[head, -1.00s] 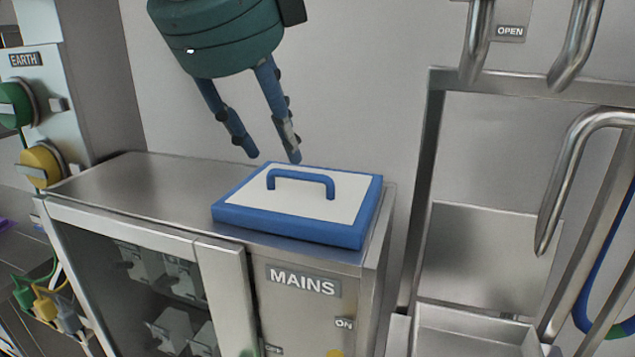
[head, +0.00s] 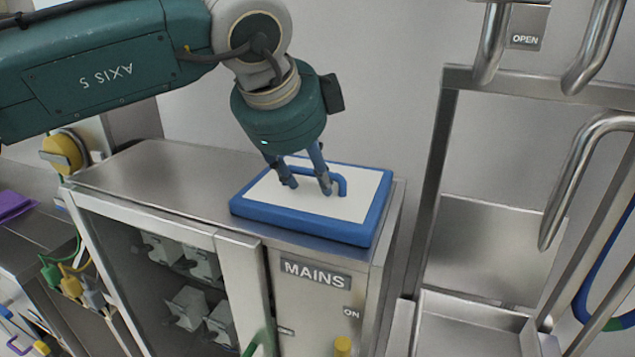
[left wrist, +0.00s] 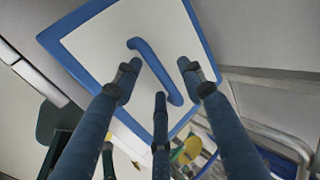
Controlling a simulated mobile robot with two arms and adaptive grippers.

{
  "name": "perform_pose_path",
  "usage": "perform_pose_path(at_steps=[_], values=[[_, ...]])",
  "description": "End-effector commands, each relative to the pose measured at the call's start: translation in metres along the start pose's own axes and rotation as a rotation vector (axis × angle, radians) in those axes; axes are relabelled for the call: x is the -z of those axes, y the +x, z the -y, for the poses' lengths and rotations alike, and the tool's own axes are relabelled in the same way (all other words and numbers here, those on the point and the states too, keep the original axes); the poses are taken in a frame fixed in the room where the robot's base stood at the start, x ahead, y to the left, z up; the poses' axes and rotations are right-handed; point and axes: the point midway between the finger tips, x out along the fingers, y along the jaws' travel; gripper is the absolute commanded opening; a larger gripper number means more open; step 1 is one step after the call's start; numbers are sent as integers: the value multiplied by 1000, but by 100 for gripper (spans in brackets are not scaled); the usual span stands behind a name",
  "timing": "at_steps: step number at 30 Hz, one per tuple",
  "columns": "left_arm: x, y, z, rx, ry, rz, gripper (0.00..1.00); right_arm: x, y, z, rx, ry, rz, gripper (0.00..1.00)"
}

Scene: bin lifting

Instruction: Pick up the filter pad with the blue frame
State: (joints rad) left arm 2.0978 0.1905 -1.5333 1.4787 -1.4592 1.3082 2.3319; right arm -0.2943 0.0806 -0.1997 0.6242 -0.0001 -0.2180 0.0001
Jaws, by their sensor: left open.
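The filter pad (head: 262,192) is a white square with a blue frame and a blue arched handle (head: 341,184). It lies flat on top of the steel MAINS cabinet, near its right end. My left gripper (head: 309,187) is open and points down over the pad, with its fingertips around or just above the handle. In the left wrist view the pad (left wrist: 100,45) fills the upper middle, and its handle (left wrist: 150,60) runs between the spread fingers of my left gripper (left wrist: 160,82). I cannot tell whether the fingers touch the handle. My right gripper is not in view.
The cabinet top (head: 150,165) left of the pad is bare. A grey wall stands close behind. A steel frame with tubular handles (head: 575,170) and an OPEN label is at the right. Coloured plugs (head: 75,283) and a purple item (head: 14,205) are at the left.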

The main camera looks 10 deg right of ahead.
Motion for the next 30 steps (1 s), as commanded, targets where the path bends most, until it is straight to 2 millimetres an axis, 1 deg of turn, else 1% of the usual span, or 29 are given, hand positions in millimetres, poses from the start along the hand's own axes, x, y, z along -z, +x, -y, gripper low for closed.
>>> perform_pose_path(at_steps=[5, 8, 9, 11, 12, 23, 26, 29, 30], values=[[0, 1, 0, 1, 1, 0, 40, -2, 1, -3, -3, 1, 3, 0], [0, 0, 0, 1, 1, 0, 22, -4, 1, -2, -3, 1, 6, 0], [0, 0, 0, 1, 1, 0, 14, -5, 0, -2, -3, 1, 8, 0], [0, 0, 0, 1, 1, 0, 3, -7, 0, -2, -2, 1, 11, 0], [0, 0, 0, 1, 1, 0, 0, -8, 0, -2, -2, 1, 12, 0], [0, -2, 2, 4, 1, 0, 0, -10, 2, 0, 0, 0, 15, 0], [0, -8, 7, 7, 0, 1, 0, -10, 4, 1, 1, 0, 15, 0], [1, -19, 14, 8, 0, 0, 0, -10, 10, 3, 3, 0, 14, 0], [0, -25, 18, 8, -2, 1, 0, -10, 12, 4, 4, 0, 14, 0]])
